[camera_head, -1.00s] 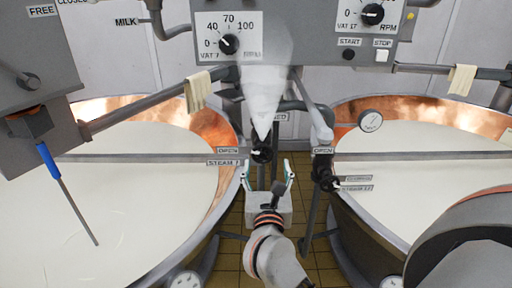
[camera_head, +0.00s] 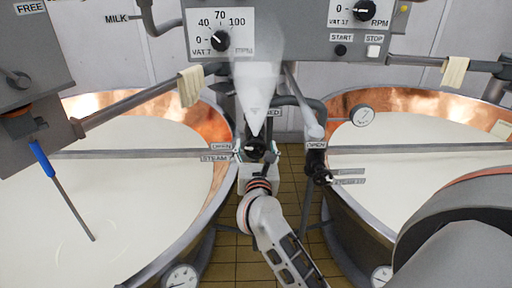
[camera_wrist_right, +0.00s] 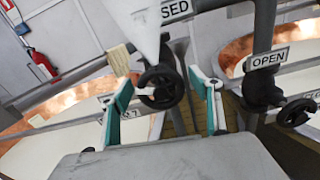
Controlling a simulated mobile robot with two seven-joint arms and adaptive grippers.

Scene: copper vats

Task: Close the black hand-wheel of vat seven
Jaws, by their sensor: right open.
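The black hand-wheel of vat seven (camera_head: 256,149) sits on a pipe between the two vats, below the VAT 7 dial (camera_head: 221,41). An OPEN label and a STEAM label are at its left. In the right wrist view the wheel (camera_wrist_right: 160,88) shows nearly face-on, with a white pointer on its left. My right gripper (camera_head: 257,154) is open at the wheel. In the wrist view its teal-padded fingers (camera_wrist_right: 165,106) stand left and right of the wheel with gaps; I cannot tell whether they reach its depth. My left gripper is not in view.
A white steam-like cone (camera_head: 257,85) rises from the wheel. A second black hand-wheel (camera_head: 319,173) with an OPEN label is close on the right. Copper vats of white liquid stand left (camera_head: 215,130) and right (camera_head: 350,210). Pipes crowd the gap between them.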

